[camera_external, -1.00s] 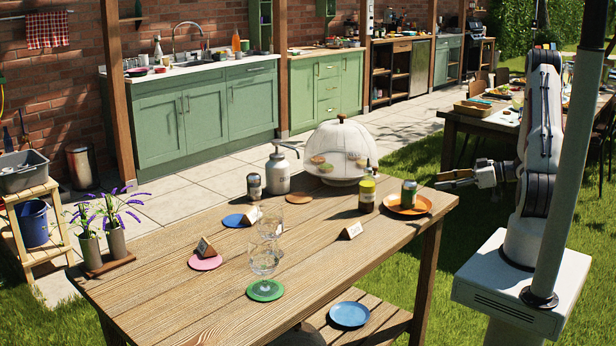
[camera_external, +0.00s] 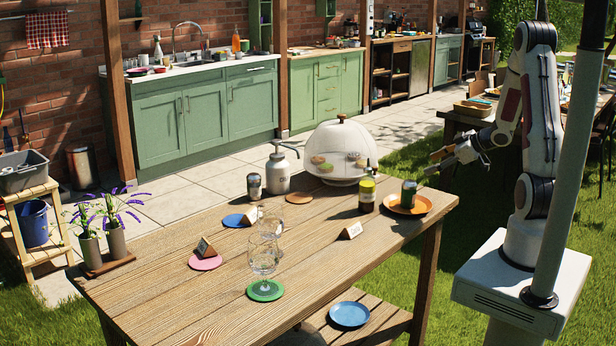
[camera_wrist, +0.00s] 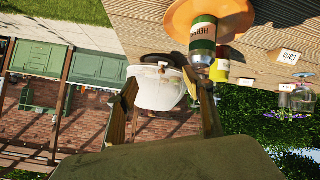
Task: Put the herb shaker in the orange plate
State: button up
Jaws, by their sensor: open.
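The herb shaker (camera_external: 409,196), a small green can with a grey top, stands upright on the orange plate (camera_external: 424,207) at the table's right end. In the wrist view, which is upside down, the shaker (camera_wrist: 203,36) shows part of a label starting "HERB", and the orange plate (camera_wrist: 178,20) is under it. My gripper (camera_external: 440,164) is open and empty, above and to the right of the plate, apart from the shaker. Its two fingers also show in the wrist view (camera_wrist: 166,108).
A mesh dome (camera_external: 342,150), a metal pump bottle (camera_external: 277,172) and another can (camera_external: 254,186) stand farther back. Glasses, small coloured plates and name cards are spread leftward. The table's front right is clear.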

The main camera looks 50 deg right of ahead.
jog(key=s+a+r+m+g+h, duration=0.1)
jog(key=s+a+r+m+h, duration=0.15)
jog(key=r, duration=0.45)
jog(key=s+a+r+m+g+h, duration=0.1)
jog(key=a+r+g+h, duration=0.1)
jog(key=a+r, duration=0.35)
jog(key=s+a+r+m+g+y, duration=0.1)
jog(key=s+a+y, duration=0.3)
jog(key=s+a, duration=1.3)
jog(key=shift+s+a+r+g, duration=0.2)
jog(key=shift+a+r+g, duration=0.5)
jog(key=shift+r, duration=0.2)
